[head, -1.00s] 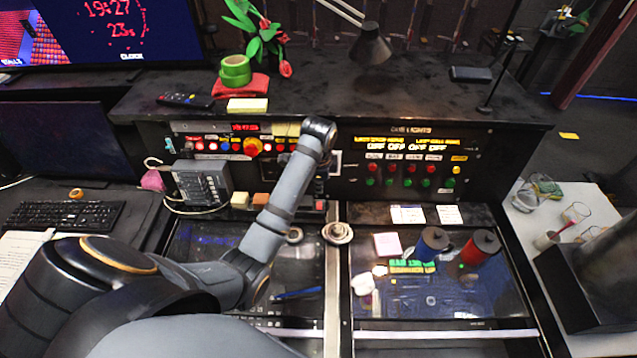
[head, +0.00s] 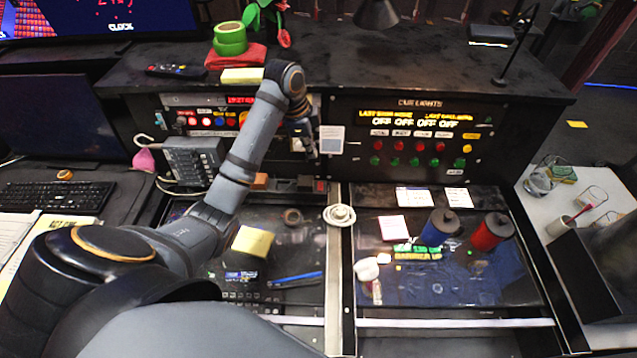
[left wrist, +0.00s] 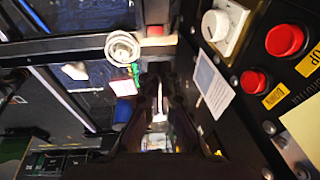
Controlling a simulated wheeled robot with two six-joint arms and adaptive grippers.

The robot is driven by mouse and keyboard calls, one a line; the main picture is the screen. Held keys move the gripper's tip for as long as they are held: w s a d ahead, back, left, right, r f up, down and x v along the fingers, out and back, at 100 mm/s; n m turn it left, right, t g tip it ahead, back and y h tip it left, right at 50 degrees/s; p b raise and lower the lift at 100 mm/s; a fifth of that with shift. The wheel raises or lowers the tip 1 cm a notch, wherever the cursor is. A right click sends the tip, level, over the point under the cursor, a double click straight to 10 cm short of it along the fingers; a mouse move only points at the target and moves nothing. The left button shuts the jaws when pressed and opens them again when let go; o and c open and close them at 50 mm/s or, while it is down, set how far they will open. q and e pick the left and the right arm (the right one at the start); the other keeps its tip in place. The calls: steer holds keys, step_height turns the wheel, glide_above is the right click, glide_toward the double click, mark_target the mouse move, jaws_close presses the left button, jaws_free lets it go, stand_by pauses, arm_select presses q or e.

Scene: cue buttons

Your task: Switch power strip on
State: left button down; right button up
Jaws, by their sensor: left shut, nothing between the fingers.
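A low dark strip (head: 290,184) lies at the foot of the left control panel, with a red switch (head: 319,186) at its right end; I take it for the power strip. A red patch, seemingly that switch, also shows in the left wrist view (left wrist: 155,30). My left gripper (head: 311,153) is shut and empty, above the red switch and in front of the panel, apart from the switch. Its dark fingers (left wrist: 160,105) fill the middle of the left wrist view. Whether the switch is on cannot be told. My right gripper is not in view.
A grey phone-like box (head: 194,160) is to the left. Red buttons and a white dial (left wrist: 222,25) are close to my left wrist.

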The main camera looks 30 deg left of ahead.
arm_select(q)
steer(key=shift+s+a+r+h+b, duration=0.15)
steer(key=shift+a+r+h+b, duration=0.25)
steer(key=shift+h, duration=0.1)
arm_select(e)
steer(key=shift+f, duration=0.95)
arm_select(q)
steer(key=b, duration=0.8)
glide_above(321, 184)
steer(key=s, duration=0.1)
steer(key=f, duration=0.8)
steer(key=shift+s+a+f, duration=0.15)
steer(key=shift+a+f, duration=0.2)
steer(key=shift+f, duration=0.05)
steer(key=x, duration=0.1)
steer(key=p+x, duration=0.1)
steer(key=x, duration=0.1)
steer(key=shift+a+f, duration=0.2)
steer(key=shift+a, duration=0.05)
steer(key=shift+a+f+p, duration=0.1)
steer(key=shift+f+p, duration=0.2)
steer(key=shift+f, duration=0.5)
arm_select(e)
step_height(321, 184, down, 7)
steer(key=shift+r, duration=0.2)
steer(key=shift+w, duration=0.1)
